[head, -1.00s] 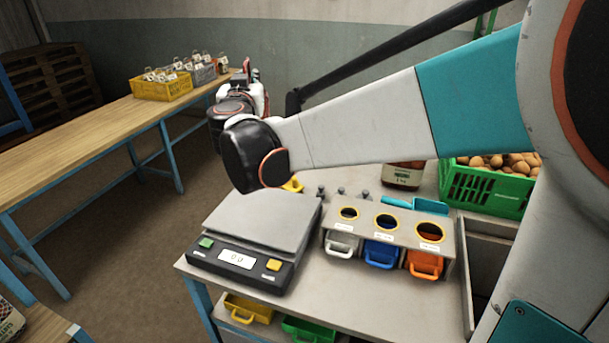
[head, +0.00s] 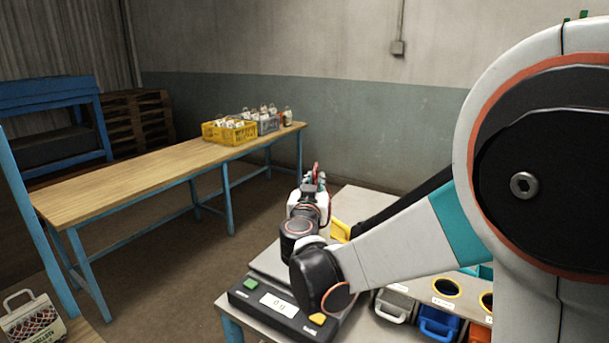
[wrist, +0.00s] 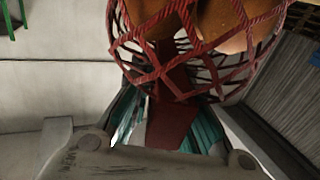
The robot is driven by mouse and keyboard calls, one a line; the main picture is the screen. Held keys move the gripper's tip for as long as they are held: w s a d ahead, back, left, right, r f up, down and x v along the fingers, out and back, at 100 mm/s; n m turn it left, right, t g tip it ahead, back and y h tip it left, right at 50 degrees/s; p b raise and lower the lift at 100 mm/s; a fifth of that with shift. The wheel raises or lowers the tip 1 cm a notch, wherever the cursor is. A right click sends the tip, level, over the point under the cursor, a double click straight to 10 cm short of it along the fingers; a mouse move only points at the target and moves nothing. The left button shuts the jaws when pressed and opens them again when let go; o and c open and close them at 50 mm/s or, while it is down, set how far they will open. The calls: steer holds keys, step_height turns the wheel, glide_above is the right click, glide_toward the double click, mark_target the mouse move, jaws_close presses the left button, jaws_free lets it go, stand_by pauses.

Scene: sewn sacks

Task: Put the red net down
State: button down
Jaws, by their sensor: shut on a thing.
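The red net (wrist: 190,50) fills the top of the wrist view. It is an open red mesh with large orange-brown round contents showing through. Its flat red band (wrist: 172,120) runs down between the teal fingers of my gripper (wrist: 168,118), which is shut on the net. In the head view my gripper (head: 316,180) points away from me, beyond the scale. Only a small bit of red shows at its tip there, and the rest of the net is hidden behind my wrist.
A long wooden table (head: 130,178) with blue legs stands at left and back. It bears a yellow crate (head: 215,138) and a grey crate (head: 270,126) of labelled packs at its far end; its middle is bare. A scale (head: 265,307) is below my arm. A labelled net bag (head: 35,322) sits front left.

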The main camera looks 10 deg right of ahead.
steer(key=shift+f+b, duration=0.85)
steer(key=shift+f, duration=1.7)
steer(key=c, duration=1.5)
jaws_free()
steer(key=shift+c, duration=0.2)
steer(key=p+v, duration=0.2)
steer(key=v, duration=1)
steer(key=shift+p, duration=0.3)
